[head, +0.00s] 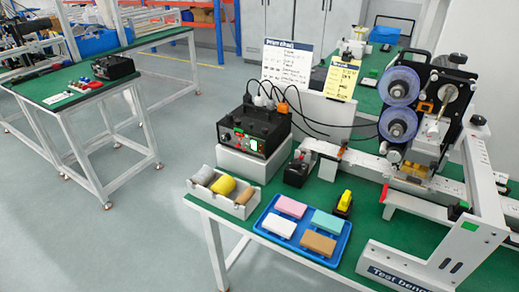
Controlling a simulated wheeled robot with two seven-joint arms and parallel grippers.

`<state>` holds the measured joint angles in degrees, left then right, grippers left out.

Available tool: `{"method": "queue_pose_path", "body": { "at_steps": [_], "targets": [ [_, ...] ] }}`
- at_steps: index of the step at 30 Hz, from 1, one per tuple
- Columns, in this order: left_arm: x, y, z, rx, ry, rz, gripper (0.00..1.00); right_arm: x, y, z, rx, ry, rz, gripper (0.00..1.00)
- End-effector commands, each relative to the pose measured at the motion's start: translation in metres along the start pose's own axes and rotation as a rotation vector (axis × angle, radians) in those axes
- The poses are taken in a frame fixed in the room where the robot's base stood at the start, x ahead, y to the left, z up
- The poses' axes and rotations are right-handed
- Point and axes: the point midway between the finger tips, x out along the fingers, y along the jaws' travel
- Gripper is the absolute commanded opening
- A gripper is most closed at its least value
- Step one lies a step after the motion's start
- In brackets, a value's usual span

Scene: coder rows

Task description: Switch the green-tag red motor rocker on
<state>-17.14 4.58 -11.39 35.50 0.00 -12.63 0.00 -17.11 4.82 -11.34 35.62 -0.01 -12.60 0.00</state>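A black control box (262,124) sits on a white block (232,162) on the green-topped bench. Its front panel carries small switches and knobs, with a bright green and white patch (253,143) near the middle and small red marks to the left of it. The panel is too small to tell which part is the red motor rocker, or which way it is tipped. Black cables rise from the box's top and run right to the machine. Neither of my grippers is in view.
A grey tray (222,199) of coloured lumps and a blue tray (320,259) of blocks stand in front of the box. A small black device (297,173) is at its right. A machine with purple rollers (400,84) stands further right. The left bench holds another black box (114,67).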

Motion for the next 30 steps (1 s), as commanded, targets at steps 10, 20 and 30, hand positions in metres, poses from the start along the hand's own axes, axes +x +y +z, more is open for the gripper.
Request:
{"method": "queue_pose_path", "body": {
  "at_steps": [10, 20, 30],
  "targets": [
    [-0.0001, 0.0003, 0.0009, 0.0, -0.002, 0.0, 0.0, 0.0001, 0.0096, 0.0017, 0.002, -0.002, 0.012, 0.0],
    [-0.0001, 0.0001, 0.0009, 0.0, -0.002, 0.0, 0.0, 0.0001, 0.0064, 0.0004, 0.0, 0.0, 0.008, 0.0],
    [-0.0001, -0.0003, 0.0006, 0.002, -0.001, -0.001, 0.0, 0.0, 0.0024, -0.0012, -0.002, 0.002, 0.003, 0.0]
  ]
}}
